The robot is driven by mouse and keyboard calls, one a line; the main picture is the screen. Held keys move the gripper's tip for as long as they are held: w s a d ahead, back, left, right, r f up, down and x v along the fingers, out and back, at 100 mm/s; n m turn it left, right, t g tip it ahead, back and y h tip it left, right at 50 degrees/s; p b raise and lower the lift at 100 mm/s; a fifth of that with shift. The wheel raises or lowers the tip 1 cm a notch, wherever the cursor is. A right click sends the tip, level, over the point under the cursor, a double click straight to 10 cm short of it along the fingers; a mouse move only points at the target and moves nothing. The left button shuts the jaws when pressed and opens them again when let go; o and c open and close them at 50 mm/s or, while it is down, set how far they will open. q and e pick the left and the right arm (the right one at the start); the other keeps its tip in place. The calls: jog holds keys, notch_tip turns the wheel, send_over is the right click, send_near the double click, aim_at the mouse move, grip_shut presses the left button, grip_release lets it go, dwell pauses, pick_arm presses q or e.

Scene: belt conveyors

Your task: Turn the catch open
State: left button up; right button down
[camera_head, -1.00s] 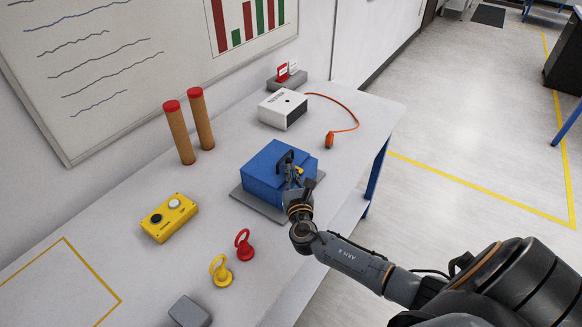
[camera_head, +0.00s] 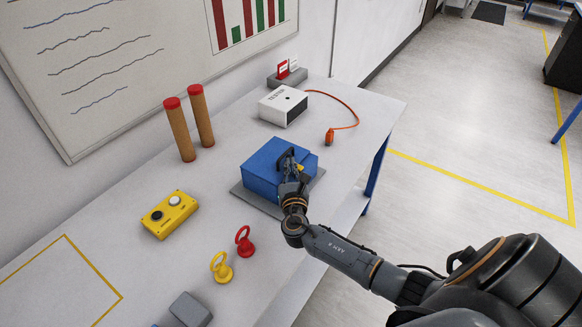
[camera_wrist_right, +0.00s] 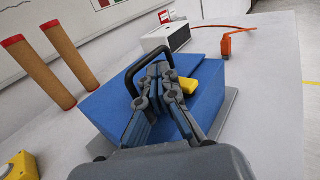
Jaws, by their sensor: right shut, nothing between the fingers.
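A blue box (camera_head: 262,173) with a black handle (camera_wrist_right: 135,72) on its lid stands on a grey base plate (camera_head: 250,199) on the bench. A yellow catch (camera_wrist_right: 188,88) shows on the box just right of my fingers in the wrist view; it also shows as a small yellow spot in the head view (camera_head: 300,168). My right gripper (camera_wrist_right: 158,70) is shut and empty, its fingertips at the box by the handle and the catch. I cannot tell whether the fingertips touch the catch. The left gripper is not in view.
Two brown cylinders (camera_head: 187,120) with red caps stand behind. A white box (camera_head: 283,106) with an orange cable plug (camera_head: 330,137) lies farther back.

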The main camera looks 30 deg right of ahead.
jog(key=shift+w+m+g+h, duration=0.2)
jog(key=shift+m+g+h, duration=0.25)
jog(key=shift+h, duration=0.25)
jog(key=shift+w+m+g+h+b, duration=0.1)
jog(key=shift+m+g+h+b, duration=0.35)
jog(key=shift+m+h, duration=0.15)
jog(key=shift+w+m+g+h+b, duration=0.15)
jog(key=shift+m+g+h+b, duration=0.2)
jog(key=shift+m+g+h, duration=0.25)
jog(key=shift+w+m+g+h+b, duration=0.15)
jog(key=shift+m+g+h+b, duration=0.25)
jog(key=shift+g+h, duration=0.2)
jog(key=shift+d+m+g+h, duration=0.1)
jog(key=shift+m+g+h, duration=0.2)
jog(key=shift+m+g, duration=0.1)
